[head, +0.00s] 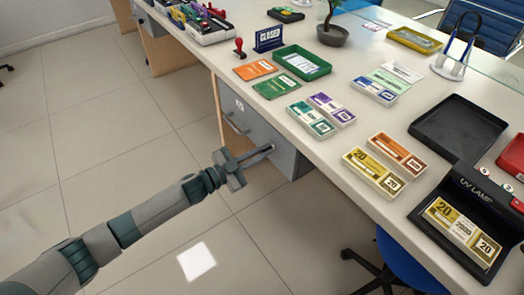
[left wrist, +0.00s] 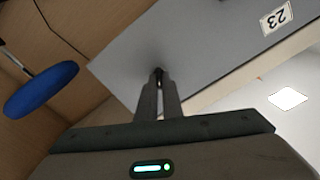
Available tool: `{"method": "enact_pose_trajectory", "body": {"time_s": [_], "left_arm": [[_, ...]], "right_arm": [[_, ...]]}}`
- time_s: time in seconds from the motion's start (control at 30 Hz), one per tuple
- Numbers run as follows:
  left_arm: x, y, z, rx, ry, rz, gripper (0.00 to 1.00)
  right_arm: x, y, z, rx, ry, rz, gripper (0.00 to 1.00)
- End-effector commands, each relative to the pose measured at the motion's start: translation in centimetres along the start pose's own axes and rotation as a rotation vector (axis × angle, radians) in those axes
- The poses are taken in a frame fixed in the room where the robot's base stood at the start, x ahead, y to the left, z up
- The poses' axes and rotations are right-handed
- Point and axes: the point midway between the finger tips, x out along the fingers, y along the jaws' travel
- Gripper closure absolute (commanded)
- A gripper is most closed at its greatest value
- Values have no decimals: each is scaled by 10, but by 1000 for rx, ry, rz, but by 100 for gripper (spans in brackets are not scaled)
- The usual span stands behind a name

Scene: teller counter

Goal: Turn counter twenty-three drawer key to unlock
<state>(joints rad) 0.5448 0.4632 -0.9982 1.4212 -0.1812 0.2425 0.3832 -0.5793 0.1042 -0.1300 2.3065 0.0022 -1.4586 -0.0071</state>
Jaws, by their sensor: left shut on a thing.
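The grey drawer (head: 258,128) is under the counter in the head view and looks shut. Its upside-down "23" label (left wrist: 277,18) shows on the grey front in the left wrist view. My left gripper (head: 270,148) reaches the drawer front from the left. In the left wrist view its two fingers (left wrist: 158,76) are close together on a small dark key (left wrist: 158,71) at the lock. The fingers hide most of the key, and I cannot tell how far it is turned. My right gripper is in neither view.
The counter top (head: 335,145) above the drawer holds banknote bundles, a green tray (head: 301,66), a black tray (head: 458,128) and a UV lamp (head: 465,215). A blue chair (head: 400,255) stands below at the right.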

Motion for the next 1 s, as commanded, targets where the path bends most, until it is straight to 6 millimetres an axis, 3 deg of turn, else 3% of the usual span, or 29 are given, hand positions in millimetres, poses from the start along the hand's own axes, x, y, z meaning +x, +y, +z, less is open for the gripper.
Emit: {"method": "enact_pose_trajectory", "body": {"time_s": [1.0], "left_arm": [[0, 4, 2, 932, 1, 0, 100]], "right_arm": [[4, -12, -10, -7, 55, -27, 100]]}}
